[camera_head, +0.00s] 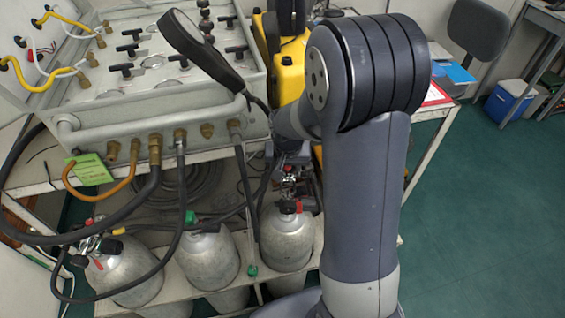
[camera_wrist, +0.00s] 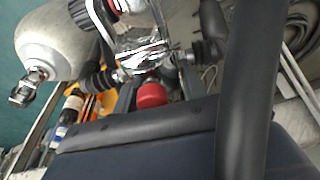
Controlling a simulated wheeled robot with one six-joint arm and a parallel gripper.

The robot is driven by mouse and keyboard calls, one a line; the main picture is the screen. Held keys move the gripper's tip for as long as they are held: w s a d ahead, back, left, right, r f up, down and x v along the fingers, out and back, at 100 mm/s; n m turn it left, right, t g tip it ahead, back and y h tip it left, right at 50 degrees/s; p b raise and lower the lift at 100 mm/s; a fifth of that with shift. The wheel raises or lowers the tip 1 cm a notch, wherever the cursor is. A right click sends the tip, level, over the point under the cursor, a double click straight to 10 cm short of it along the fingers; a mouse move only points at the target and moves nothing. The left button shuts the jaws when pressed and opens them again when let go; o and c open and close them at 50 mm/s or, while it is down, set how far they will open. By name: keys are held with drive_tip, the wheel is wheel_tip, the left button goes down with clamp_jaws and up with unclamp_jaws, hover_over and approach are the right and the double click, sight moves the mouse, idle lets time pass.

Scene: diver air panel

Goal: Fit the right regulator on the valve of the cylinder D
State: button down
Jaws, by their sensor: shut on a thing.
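My gripper (camera_head: 291,165) is low behind my arm, shut on a chrome regulator (camera_head: 289,184) with black fittings. The regulator is just above the neck of the rightmost grey cylinder (camera_head: 286,236), by its red knob (camera_head: 290,207). I cannot tell whether it touches the valve. In the wrist view the chrome regulator (camera_wrist: 140,45) fills the upper middle, with a red knob (camera_wrist: 152,95) below it. No letter on any cylinder is readable, so I cannot tell which is cylinder D. My arm hides part of the area right of the rightmost cylinder.
A middle cylinder (camera_head: 208,258) has a green knob. A left cylinder (camera_head: 125,268) carries a regulator with hoses. The grey air panel (camera_head: 150,75) stands above, with black hoses (camera_head: 181,200) hanging down. Yellow equipment (camera_head: 289,70) is behind.

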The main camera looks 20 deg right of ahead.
drive_tip(key=shift+s+b+x, duration=0.2)
drive_tip(key=shift+b+x, duration=0.6)
drive_tip(key=shift+x, duration=0.2)
drive_tip(key=shift+f+b, duration=0.35)
drive_tip(key=shift+f, duration=0.1)
drive_tip(key=shift+f+b, duration=0.3)
drive_tip(key=shift+f, duration=0.05)
drive_tip(key=shift+s+b+x, duration=0.25)
drive_tip(key=shift+b+x, duration=0.95)
drive_tip(key=shift+x, duration=0.1)
idle(1.1)
drive_tip(key=c, duration=0.8)
unclamp_jaws()
drive_tip(key=shift+s+a, duration=0.1)
drive_tip(key=shift+o, duration=0.2)
drive_tip(key=p+v, duration=0.1)
drive_tip(key=v, duration=0.9)
drive_tip(key=shift+r+p, duration=0.4)
drive_tip(key=shift+f, duration=0.1)
